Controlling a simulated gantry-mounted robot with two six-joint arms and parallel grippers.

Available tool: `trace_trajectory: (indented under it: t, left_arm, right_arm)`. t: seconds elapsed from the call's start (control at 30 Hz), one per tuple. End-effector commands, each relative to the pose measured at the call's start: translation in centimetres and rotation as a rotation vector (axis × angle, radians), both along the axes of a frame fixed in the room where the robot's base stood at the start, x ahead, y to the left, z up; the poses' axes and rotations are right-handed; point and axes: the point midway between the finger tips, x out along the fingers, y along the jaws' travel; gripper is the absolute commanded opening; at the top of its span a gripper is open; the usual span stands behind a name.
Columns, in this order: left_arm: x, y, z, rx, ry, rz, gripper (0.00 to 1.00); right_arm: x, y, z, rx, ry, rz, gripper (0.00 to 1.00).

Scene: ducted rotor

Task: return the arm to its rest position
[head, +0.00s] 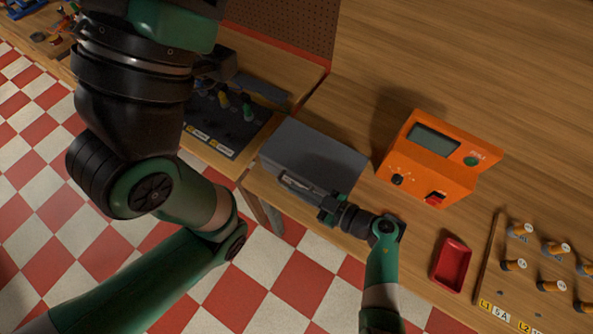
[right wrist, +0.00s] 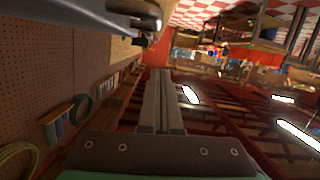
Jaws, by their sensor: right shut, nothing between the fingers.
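My right arm comes in from the bottom of the head view. Its gripper (head: 329,206) is at the front edge of the wooden bench, by the lower right corner of a grey box (head: 316,155). I cannot tell whether it touches the box. In the right wrist view the two fingers (right wrist: 160,76) lie together with nothing between them. My left arm fills the left side of the head view; its gripper is not visible.
An orange meter (head: 447,130) and a red tray (head: 452,262) stand on the bench (head: 520,70). At right is a board with several orange-topped posts (head: 513,265). A dark mat with tools (head: 213,131) lies left of the box. The checkered floor (head: 300,285) is open in front.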

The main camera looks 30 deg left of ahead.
Motion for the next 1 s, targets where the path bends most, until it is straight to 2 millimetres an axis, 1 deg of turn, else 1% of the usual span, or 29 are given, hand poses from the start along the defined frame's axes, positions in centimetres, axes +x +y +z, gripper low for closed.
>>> trace_trajectory:
  t: [0.03,0.1,0.2,0.33,0.47,0.8,0.87,0.93,0.97,1.0]
  left_arm:
    - [0.0,0.0,1.8,0.0,0.0,0.0,0.8]
    - [0.0,0.0,2.5,0.0,0.001,0.0,0.8]
    - [0.0,0.0,3.1,0.0,0.001,0.0,0.8]
    - [0.0,0.0,3.3,0.0,0.001,0.0,0.8]
    - [0.0,0.0,3.4,0.0,0.001,0.0,0.8]
    - [0.0,0.0,3.3,0.0,0.001,0.0,0.8]
    - [0.0,0.0,3.4,0.0,0.001,0.0,0.8]
    - [0.0,0.0,3.4,0.0,0.001,0.0,0.8]
    - [0.0,0.0,3.4,0.0,0.001,0.0,0.8]
    - [0.0,0.0,3.4,0.0,0.001,0.0,0.8]
  right_arm:
    - [0.0,-1.7,1.0,-0.002,0.003,-0.007,0.0]
    - [-0.2,-3.5,1.3,0.0,0.002,-0.007,0.0]
    - [-0.3,-5.7,1.5,-0.002,0.002,-0.005,0.0]
    - [-0.4,-7.4,1.7,0.0,0.001,-0.002,0.0]
    - [-0.5,-8.0,1.7,0.0,0.002,-0.001,0.0]
    - [-0.5,-8.0,1.7,0.0,0.001,0.0,0.0]
    - [-0.2,-8.2,2.0,0.0,-0.003,-0.005,0.0]
    - [0.9,-8.5,3.2,0.004,-0.04,-0.014,0.0]
    - [1.5,-8.5,4.3,0.01,-0.071,-0.017,0.0]
    - [2.4,-8.5,6.1,0.03,-0.12,-0.022,0.0]
